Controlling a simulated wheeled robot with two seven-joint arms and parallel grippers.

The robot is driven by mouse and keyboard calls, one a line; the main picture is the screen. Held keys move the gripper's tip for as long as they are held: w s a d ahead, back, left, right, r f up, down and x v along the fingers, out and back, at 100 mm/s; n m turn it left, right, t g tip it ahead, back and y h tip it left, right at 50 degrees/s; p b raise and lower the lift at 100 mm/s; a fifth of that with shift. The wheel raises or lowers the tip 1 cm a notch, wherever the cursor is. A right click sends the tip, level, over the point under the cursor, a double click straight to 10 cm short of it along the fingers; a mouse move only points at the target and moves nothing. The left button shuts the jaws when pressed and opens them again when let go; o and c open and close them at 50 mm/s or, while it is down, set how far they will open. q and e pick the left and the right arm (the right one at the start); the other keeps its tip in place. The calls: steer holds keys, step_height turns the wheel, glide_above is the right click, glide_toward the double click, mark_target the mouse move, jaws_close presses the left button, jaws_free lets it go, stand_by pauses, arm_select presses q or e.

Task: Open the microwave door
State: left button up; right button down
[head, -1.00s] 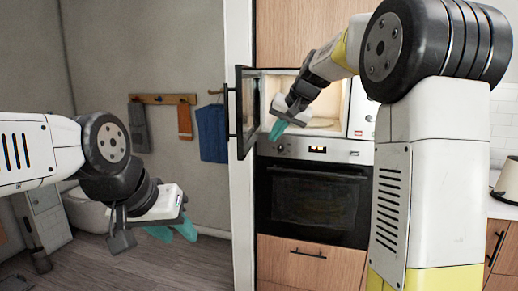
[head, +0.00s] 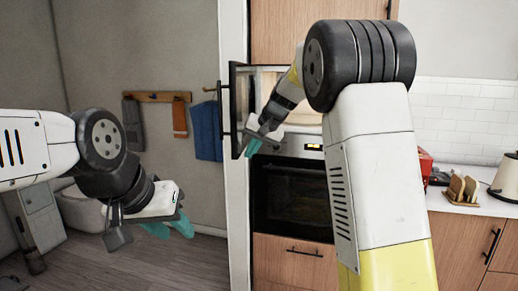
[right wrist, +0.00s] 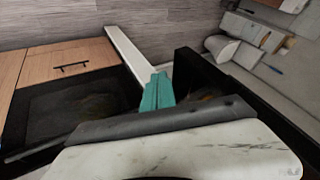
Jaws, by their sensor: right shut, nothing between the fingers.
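The microwave door (head: 236,108) stands open in the head view, swung out toward me at the left of the microwave. Its dark frame and long bar handle (head: 222,112) show edge-on. The microwave interior (head: 300,115) is pale and partly hidden behind my right arm. My right gripper (head: 253,148) is at the inner side of the door, near its lower part. In the right wrist view its teal fingers (right wrist: 157,92) are together and empty, beside the dark door panel (right wrist: 228,98); contact cannot be told. My left gripper (head: 169,229) hangs at the lower left, empty, its fingers apart.
A black oven (head: 291,198) sits below the microwave, above a wooden drawer (head: 290,265). A counter with a toast rack (head: 461,188) and kettle (head: 506,178) is at right. Towels (head: 207,130) hang on the left wall. Floor is free at lower left.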

steer(key=shift+w+a, duration=0.1)
steer(key=shift+a, duration=0.35)
steer(key=w+a, duration=0.1)
steer(key=a, duration=0.8)
steer(key=shift+w+a, duration=0.4)
steer(key=shift+d, duration=0.1)
